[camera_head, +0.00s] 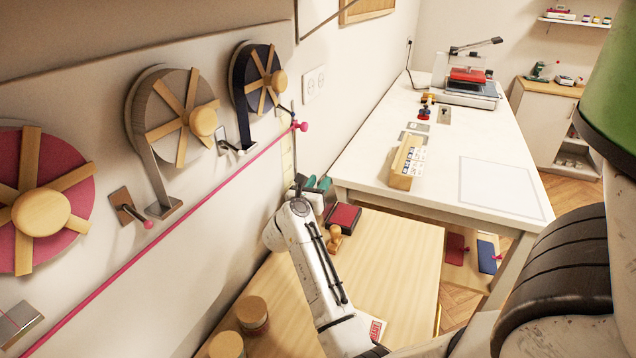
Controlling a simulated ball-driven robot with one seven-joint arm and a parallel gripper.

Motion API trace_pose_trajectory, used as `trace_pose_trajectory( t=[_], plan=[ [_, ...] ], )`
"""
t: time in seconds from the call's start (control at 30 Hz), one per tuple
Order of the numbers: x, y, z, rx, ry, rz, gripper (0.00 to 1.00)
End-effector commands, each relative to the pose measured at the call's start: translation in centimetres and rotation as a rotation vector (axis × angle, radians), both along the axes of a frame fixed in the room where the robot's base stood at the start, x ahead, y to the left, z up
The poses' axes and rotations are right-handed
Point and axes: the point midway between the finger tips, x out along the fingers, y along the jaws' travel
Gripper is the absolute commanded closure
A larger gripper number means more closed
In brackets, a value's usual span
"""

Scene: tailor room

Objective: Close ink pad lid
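The ink pad (343,217) is a small dark red pad in a black case on the wooden table, close to the wall. It looks open, with its red face up; I cannot clearly make out the lid. My gripper (303,185) is at the far end of my white arm, just left of and beyond the pad. My wrist covers part of it, so the fingers are too small and hidden to read. Dark and teal shapes (323,185) show beside it. I cannot tell whether it touches the pad or lid.
A wooden stamp (335,238) stands just in front of the pad. Round wooden pieces (253,314) sit at the table's near left. The wall with ribbon reels (180,117) is close on the left. A white table (440,195) stands higher on the right.

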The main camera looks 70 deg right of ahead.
Motion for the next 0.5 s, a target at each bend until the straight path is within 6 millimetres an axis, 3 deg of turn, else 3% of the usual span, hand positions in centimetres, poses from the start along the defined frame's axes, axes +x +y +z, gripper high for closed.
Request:
trace_pose_trajectory(
  t=[0.27, 0.5],
  plan=[
    [-0.01, -0.18, 0.01, 0.000, 0.000, 0.000, 0.66],
    [0.00, -0.15, 0.02, 0.000, 0.000, 0.000, 0.87]
  ],
)
